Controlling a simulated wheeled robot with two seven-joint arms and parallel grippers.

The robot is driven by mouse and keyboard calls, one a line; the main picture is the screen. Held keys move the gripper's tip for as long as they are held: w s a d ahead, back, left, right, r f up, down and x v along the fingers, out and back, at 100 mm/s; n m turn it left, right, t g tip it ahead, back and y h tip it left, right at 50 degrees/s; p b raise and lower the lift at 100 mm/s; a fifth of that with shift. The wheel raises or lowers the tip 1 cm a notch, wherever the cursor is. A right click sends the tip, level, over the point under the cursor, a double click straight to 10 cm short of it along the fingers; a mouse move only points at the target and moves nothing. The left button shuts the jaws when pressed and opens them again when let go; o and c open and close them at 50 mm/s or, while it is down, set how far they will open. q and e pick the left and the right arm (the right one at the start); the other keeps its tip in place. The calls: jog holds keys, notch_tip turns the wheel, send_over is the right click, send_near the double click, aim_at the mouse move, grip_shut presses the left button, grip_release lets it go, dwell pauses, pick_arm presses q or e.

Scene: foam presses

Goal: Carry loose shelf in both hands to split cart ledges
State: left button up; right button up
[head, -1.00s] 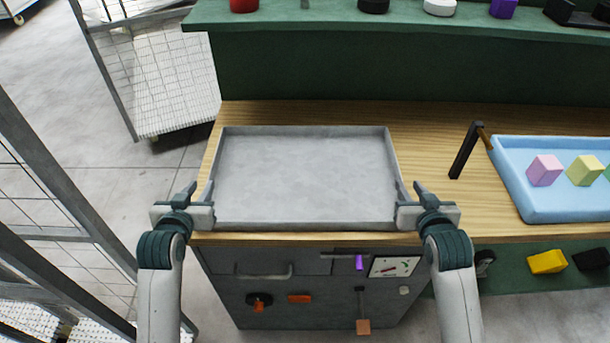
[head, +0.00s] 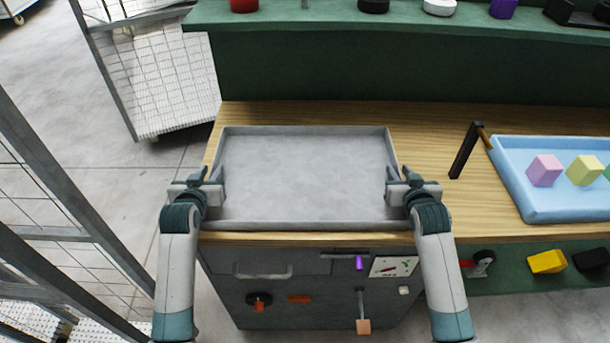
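The loose shelf is a grey, shallow tray-like panel (head: 305,168) with raised rims, lying flat on the wooden bench. My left gripper (head: 208,176) is at its left rim, with fingers apart on either side of the rim. My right gripper (head: 398,176) is at its right rim in the same way, fingers apart. I cannot tell whether the fingers touch the rims. The split cart appears to be among the grey-framed wire carts at the left; one cart (head: 165,85) stands behind the bench's left end. Its ledges cannot be made out.
A blue tray (head: 520,205) with coloured blocks and a black upright post (head: 465,150) stand to the right on the bench. A green raised shelf (head: 400,65) runs behind. Another wire frame (head: 60,215) stands at the near left, with bare floor between the carts and bench.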

pick_arm(q)
jog(key=shift+c, duration=0.4)
pick_arm(e)
jog(key=shift+c, duration=0.4)
pick_arm(q)
grip_shut()
pick_arm(e)
grip_shut()
pick_arm(q)
jog(key=shift+r, duration=0.1)
pick_arm(e)
jog(key=shift+r, duration=0.1)
